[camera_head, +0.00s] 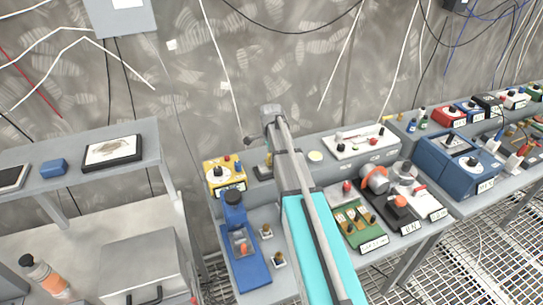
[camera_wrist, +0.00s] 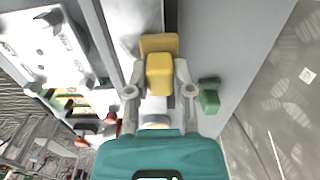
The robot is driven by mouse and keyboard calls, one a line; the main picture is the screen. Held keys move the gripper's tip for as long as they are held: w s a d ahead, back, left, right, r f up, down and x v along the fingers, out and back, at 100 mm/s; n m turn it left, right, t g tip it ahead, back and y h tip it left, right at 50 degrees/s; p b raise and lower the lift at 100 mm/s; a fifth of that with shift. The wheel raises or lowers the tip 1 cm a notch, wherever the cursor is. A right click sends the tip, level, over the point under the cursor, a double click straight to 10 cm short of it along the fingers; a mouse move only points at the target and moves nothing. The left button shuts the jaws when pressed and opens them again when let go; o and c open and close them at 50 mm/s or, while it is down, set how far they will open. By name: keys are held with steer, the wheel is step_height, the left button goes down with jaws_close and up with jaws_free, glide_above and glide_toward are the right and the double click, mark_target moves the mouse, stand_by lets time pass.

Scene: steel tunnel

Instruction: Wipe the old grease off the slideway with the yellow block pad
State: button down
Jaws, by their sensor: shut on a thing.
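My gripper (camera_wrist: 158,93) is shut on a yellow block pad (camera_wrist: 160,75) in the wrist view, one finger on each side of it. A wider, darker yellow part (camera_wrist: 158,42) shows just beyond the block; I cannot tell whether it belongs to it. Long pale grey surfaces (camera_wrist: 215,40) run beside and beyond the pad. I cannot tell clearly which is the slideway, and no grease is plain to see. Whether the pad touches the surface is unclear. In the head view my arm covers the middle and the gripper cannot be made out clearly.
A green block (camera_wrist: 208,95) is close to the right finger. A white panel with knobs (camera_head: 358,141) stands on the back ledge. A yellow box (camera_head: 225,174), a blue device (camera_head: 241,245) and a green board (camera_head: 359,224) crowd the bench around my arm. The wall is close behind.

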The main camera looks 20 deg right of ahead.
steer(key=shift+s, duration=0.1)
steer(key=shift+s+r, duration=0.1)
steer(key=shift+s, duration=1.85)
steer(key=shift+r+p, duration=3)
steer(key=shift+p, duration=0.1)
steer(key=shift+r, duration=0.1)
steer(key=shift+r+p, duration=1.4)
steer(key=shift+p, duration=0.15)
steer(key=shift+a, duration=0.1)
steer(key=s+a, duration=0.2)
steer(key=a+r+p, duration=0.1)
steer(key=a, duration=0.1)
steer(key=shift+s+a, duration=0.1)
steer(key=shift+s, duration=0.3)
